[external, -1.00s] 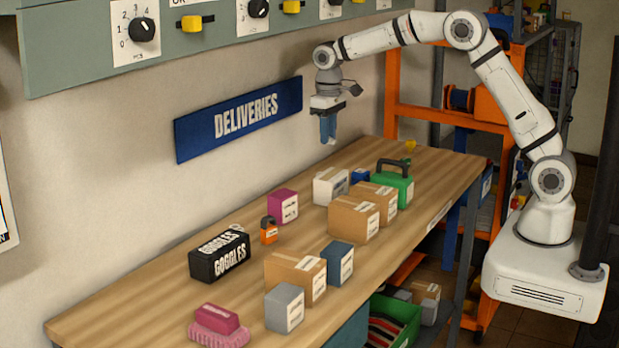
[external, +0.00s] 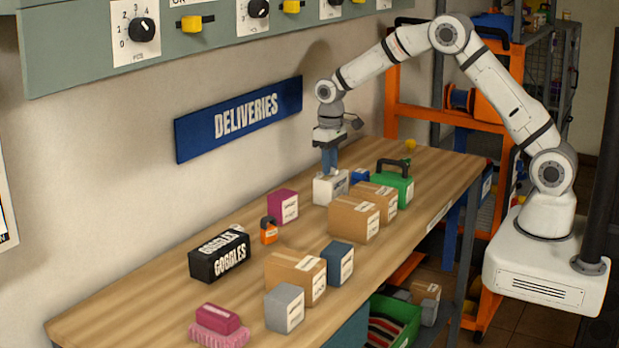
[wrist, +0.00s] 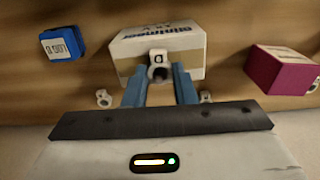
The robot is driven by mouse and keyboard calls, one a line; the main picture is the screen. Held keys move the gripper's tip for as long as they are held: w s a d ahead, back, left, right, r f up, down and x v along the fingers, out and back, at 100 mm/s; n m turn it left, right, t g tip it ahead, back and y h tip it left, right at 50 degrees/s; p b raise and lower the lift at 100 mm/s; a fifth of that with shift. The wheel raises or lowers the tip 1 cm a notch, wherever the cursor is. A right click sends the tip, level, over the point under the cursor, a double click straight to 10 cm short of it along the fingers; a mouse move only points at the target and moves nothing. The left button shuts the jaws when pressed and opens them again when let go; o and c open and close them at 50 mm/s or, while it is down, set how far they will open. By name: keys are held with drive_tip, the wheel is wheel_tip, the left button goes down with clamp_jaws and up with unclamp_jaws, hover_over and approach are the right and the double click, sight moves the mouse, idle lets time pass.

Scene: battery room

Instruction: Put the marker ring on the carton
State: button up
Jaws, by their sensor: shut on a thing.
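My gripper (external: 330,168) is low at the white carton (external: 330,189), close to its wall side. In the wrist view my two blue fingers (wrist: 159,76) are shut on a small white marker ring (wrist: 157,59) with a dark character on its tab. The ring overlaps the near edge of the white carton (wrist: 187,46) in that view; I cannot tell if it touches. The ring is not distinguishable in the external view.
A small blue box (external: 360,176) and a green case (external: 395,185) stand right of the white carton. Brown cartons (external: 352,222) stand in front. A magenta box (external: 283,206) stands to the left. The wall with the DELIVERIES sign (external: 240,120) is close behind.

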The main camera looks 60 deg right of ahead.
drive_tip(key=o, duration=1)
drive_tip(key=shift+f, duration=0.1)
drive_tip(key=shift+c, duration=0.2)
wheel_tip(320, 180, up, 12)
drive_tip(key=b, duration=0.2)
drive_tip(key=shift+r, duration=0.2)
drive_tip(key=shift+s, duration=0.1)
drive_tip(key=s+r+t+p, duration=0.1)
drive_tip(key=s+r+p, duration=0.2)
drive_tip(key=s, duration=0.9)
drive_tip(key=s+d+r+t+p, duration=0.1)
drive_tip(key=s+r+p, duration=0.2)
drive_tip(key=s, duration=1)
drive_tip(key=s+d+r+t+p, duration=0.1)
drive_tip(key=s+r+t+p, duration=0.1)
drive_tip(key=s+r, duration=0.5)
drive_tip(key=s+p, duration=0.1)
drive_tip(key=s, duration=0.4)
drive_tip(key=shift+s+r+p, duration=0.15)
drive_tip(key=shift+r+p, duration=0.1)
drive_tip(key=shift+p, duration=0.05)
